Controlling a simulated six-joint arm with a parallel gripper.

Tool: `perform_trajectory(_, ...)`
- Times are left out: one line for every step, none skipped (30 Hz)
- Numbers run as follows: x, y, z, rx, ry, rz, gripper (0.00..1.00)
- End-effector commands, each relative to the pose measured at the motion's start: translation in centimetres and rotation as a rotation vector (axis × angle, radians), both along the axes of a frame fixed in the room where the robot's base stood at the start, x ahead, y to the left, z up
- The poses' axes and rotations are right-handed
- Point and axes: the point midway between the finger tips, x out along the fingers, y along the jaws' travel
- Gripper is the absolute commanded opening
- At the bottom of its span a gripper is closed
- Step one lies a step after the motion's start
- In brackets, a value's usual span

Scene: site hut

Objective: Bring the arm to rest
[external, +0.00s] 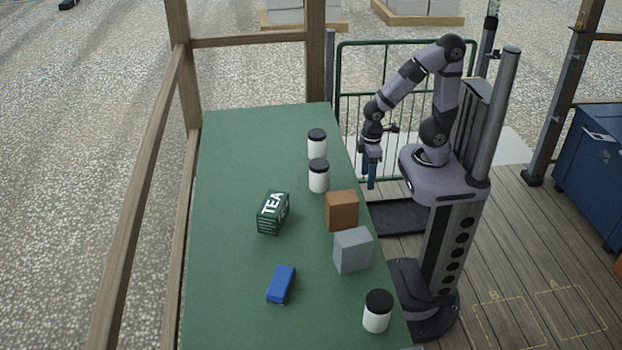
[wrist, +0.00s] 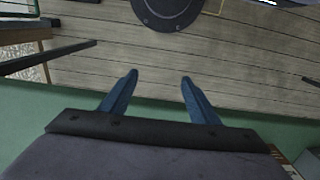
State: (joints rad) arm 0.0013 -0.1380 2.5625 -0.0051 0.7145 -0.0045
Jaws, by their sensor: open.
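My gripper (external: 371,184) hangs pointing down just off the right edge of the green table in the external view, beside my column. In the wrist view my gripper (wrist: 158,80) shows two blue fingers spread apart with nothing between them. Below the fingers there I see wooden floor planks and a strip of green table. My arm is folded up above its base, with its elbow raised.
The green table (external: 225,180) bears several white jars with black lids (external: 319,177), a TEA box (external: 273,213), a brown block (external: 342,211), a grey block (external: 352,251) and a blue object (external: 281,284). A green railing (external: 400,45) stands behind. The table's left side is clear.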

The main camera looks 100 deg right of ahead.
Motion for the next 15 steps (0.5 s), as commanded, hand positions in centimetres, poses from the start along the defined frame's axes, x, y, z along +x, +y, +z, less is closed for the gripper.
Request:
perform_trajectory(0.0,0.0,2.1,0.0,0.0,-0.001,0.56)
perform_trajectory(0.0,0.0,2.6,0.001,0.0,-0.001,0.56)
perform_trajectory(0.0,0.0,3.3,0.001,0.001,-0.002,0.56)
perform_trajectory(0.0,0.0,3.9,0.001,0.001,-0.002,0.56)
perform_trajectory(0.0,0.1,4.4,0.001,0.001,-0.002,0.56)
perform_trajectory(0.0,0.1,5.3,0.001,0.001,-0.002,0.56)
perform_trajectory(0.0,0.1,5.9,0.001,0.002,-0.003,0.56)
perform_trajectory(0.0,0.1,6.6,0.002,0.002,-0.003,0.56)
perform_trajectory(0.0,0.1,7.5,0.002,0.002,-0.003,0.56)
perform_trajectory(0.0,0.1,8.2,0.002,0.002,-0.003,0.56)
perform_trajectory(0.0,0.1,8.9,0.002,0.002,-0.003,0.56)
perform_trajectory(0.0,0.1,9.8,0.002,0.002,-0.003,0.56)
perform_trajectory(0.0,0.1,10.4,0.002,0.002,-0.003,0.56)
perform_trajectory(0.0,0.1,10.9,0.002,0.002,-0.003,0.56)
perform_trajectory(0.0,0.1,11.6,0.002,0.002,-0.003,0.56)
